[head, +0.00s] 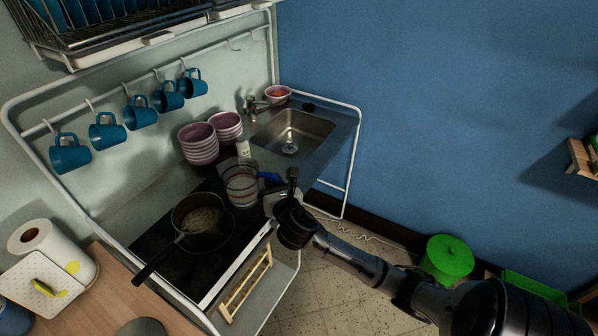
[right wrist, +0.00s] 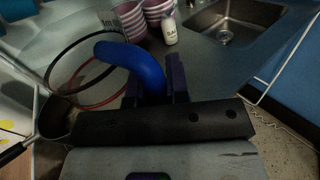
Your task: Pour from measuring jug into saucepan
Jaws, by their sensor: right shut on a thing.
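The clear measuring jug (head: 240,186) with red markings and a blue handle is near the right edge of the black hob in the head view. My right gripper (head: 275,185) is shut on its blue handle, which also shows between the fingers in the right wrist view (right wrist: 135,62). The jug looks close to upright; I cannot tell whether it touches the surface. The dark saucepan (head: 203,222) is on the hob to the jug's left, with pale contents inside and its handle pointing to the lower left. My left gripper is not in view.
Stacked pink bowls (head: 198,145) and a white bottle (head: 243,148) stand behind the jug. The sink (head: 291,131) is at the back right. Blue mugs (head: 140,113) hang from a rail above.

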